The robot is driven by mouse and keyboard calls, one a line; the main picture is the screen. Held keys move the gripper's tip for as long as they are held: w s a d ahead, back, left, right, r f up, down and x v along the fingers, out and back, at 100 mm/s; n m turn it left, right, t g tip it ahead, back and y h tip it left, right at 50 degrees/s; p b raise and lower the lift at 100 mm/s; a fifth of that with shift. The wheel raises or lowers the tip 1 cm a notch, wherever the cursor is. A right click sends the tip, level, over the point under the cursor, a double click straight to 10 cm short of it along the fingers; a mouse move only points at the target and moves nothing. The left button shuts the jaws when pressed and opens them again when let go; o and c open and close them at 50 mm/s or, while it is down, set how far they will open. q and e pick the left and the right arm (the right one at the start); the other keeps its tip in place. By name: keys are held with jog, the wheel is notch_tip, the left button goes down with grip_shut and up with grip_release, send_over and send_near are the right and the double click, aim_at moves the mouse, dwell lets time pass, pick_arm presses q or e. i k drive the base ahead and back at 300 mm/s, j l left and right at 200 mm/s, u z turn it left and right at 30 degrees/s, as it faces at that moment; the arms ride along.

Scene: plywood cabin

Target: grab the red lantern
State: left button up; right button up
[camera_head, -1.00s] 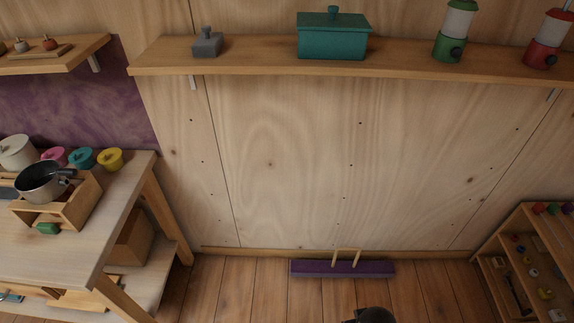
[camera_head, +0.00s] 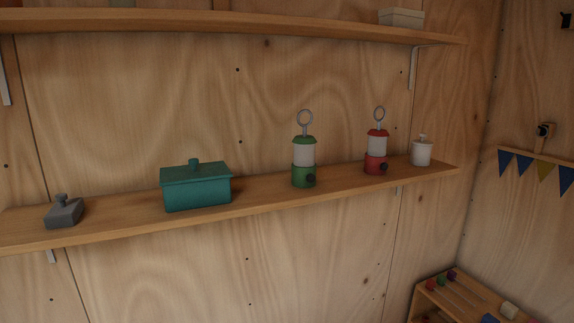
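The red lantern (camera_head: 376,153) stands upright on the lower wall shelf, toward its right end. It has a red base with a dark knob, a pale middle, a red cap and a ring handle on top. A similar green lantern (camera_head: 304,163) stands to its left, with a gap between them. A small white lidded jar (camera_head: 422,152) stands close to its right. Neither of my grippers is in view.
The lower shelf (camera_head: 262,196) also holds a teal lidded box (camera_head: 196,186) and a grey block-like object (camera_head: 64,211). An upper shelf (camera_head: 250,27) runs above, with a white box (camera_head: 401,17). A wooden rack (camera_head: 460,300) stands at the lower right.

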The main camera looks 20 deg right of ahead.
aim_at(375, 154)
jog(key=z, duration=1.25)
